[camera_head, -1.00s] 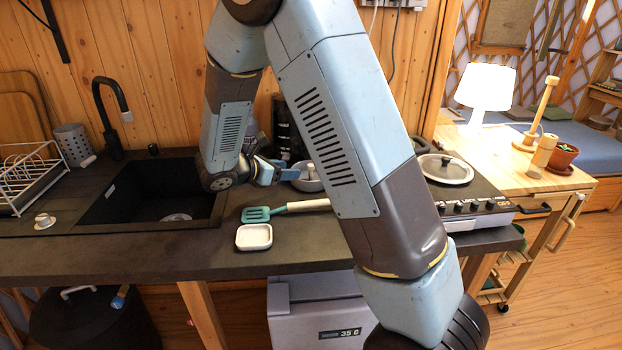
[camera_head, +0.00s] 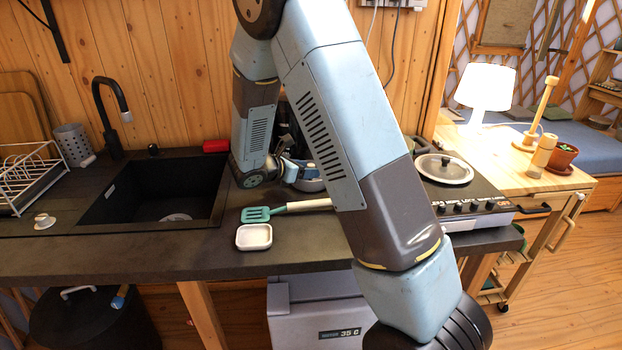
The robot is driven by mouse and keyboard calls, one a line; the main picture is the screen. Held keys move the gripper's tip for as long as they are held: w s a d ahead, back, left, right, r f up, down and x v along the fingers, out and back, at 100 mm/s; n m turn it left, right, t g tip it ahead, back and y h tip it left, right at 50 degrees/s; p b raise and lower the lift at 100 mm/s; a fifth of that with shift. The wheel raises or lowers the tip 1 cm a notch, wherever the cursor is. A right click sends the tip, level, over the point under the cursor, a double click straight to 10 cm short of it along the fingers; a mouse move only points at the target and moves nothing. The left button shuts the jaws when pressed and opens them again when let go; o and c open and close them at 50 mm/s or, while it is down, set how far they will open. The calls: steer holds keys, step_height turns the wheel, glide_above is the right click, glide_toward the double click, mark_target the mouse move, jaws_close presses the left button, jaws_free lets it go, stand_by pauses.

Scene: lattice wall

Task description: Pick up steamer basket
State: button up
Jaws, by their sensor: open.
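A grey metal bowl-shaped item, probably the steamer basket (camera_head: 309,186), sits on the dark counter behind my arm. Its right part is hidden by my arm link and its upper rim is partly covered by my gripper. My gripper (camera_head: 298,168) is open at the basket's near left rim, with its fingers over or beside it. I cannot tell whether the fingers touch the basket.

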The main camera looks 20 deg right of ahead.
jaws_close()
stand_by(0.4)
